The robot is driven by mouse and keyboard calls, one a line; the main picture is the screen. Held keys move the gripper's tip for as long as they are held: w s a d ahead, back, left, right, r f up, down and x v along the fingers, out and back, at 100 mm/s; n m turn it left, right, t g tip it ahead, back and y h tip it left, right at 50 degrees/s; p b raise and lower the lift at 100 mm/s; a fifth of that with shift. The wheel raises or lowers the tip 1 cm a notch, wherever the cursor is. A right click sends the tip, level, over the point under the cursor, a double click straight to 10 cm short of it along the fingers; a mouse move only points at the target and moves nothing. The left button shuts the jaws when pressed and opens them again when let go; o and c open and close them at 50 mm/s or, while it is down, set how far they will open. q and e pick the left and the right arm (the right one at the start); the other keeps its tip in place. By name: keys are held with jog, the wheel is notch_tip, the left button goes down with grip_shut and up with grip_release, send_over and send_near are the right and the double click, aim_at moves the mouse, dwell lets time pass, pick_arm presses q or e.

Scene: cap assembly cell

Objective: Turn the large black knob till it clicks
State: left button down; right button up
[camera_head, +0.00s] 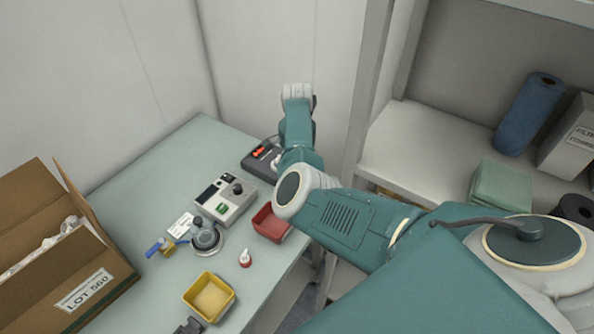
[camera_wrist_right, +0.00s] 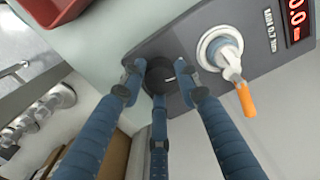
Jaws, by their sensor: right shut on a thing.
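The large black knob (camera_wrist_right: 159,72) sits on a dark grey box (camera_wrist_right: 205,32) in the right wrist view, and a pale mark shows on its top. My right gripper (camera_wrist_right: 160,80) has its blue, dark-tipped fingers closed around the knob. The fingers hide part of its sides. In the head view the dark box (camera_head: 252,165) is on the table's far right corner, partly behind my right arm. The knob and my right gripper are hidden there. My left gripper is not in view.
The box carries a red display (camera_wrist_right: 296,20) and a round metal fitting with an orange-tipped lever (camera_wrist_right: 245,98) close to my right finger. A red tray (camera_head: 270,224), a grey device (camera_head: 226,200), a yellow tray (camera_head: 209,296) and a cardboard box (camera_head: 90,290) stand on the table.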

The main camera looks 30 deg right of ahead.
jog(key=m, duration=0.5)
jog(key=shift+w+d+r+m, duration=0.1)
jog(key=shift+r+m, duration=0.05)
jog(key=shift+m, duration=0.15)
jog(key=m, duration=0.5)
jog(key=m+b, duration=0.1)
jog(key=m, duration=0.4)
jog(key=shift+w+m, duration=0.1)
jog(key=shift+m, duration=0.3)
jog(key=shift+r+m+b, duration=0.1)
jog(key=shift+m+b, duration=0.3)
jog(key=shift+m, duration=1.8)
jog(key=o, duration=1.1)
jog(key=shift+o, duration=0.2)
